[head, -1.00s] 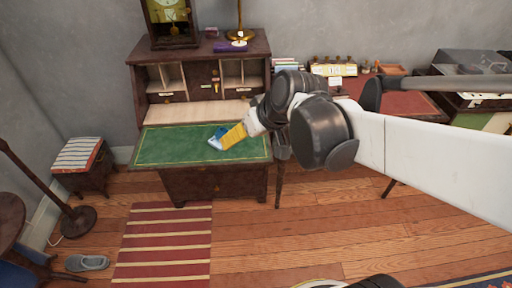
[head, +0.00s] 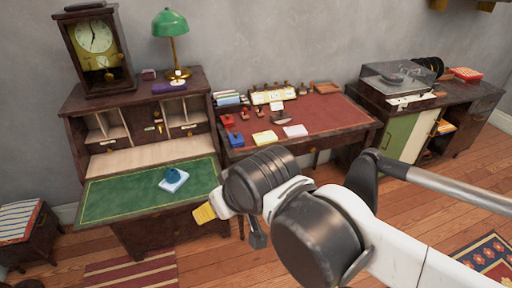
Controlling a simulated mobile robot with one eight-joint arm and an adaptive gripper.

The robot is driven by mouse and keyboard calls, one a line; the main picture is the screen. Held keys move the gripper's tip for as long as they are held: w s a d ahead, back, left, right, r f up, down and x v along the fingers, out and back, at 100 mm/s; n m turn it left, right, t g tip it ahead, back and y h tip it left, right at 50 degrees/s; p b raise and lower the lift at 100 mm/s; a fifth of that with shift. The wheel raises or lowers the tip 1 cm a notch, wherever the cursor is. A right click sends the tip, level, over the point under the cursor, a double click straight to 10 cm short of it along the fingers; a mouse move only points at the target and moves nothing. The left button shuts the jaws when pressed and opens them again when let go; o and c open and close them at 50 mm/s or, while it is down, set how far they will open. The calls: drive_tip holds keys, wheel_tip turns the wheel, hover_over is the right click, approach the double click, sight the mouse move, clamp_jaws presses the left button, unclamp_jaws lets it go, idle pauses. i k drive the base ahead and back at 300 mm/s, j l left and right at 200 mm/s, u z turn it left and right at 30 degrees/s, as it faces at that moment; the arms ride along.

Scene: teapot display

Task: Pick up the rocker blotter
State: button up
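A small dark piece with a curved underside (head: 282,118) lies on the red-topped desk (head: 325,115); it looks like the rocker blotter, but it is too small to be sure. A blue rounded object (head: 173,174) rests on a white and pale-blue pad (head: 174,185) on the green writing surface (head: 110,197) of the bureau. My gripper (head: 205,213), with yellow fingertips, is in front of the bureau's right edge, apart from both objects in the picture. Its finger gap is turned out of sight, so I cannot tell whether it is open.
A record player (head: 398,78) stands right. A clock (head: 97,45) and green lamp (head: 171,25) top the bureau.

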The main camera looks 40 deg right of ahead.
sight(283, 117)
drive_tip(key=i+l+z, duration=0.65)
drive_tip(key=i, duration=0.15)
drive_tip(key=j, duration=0.1)
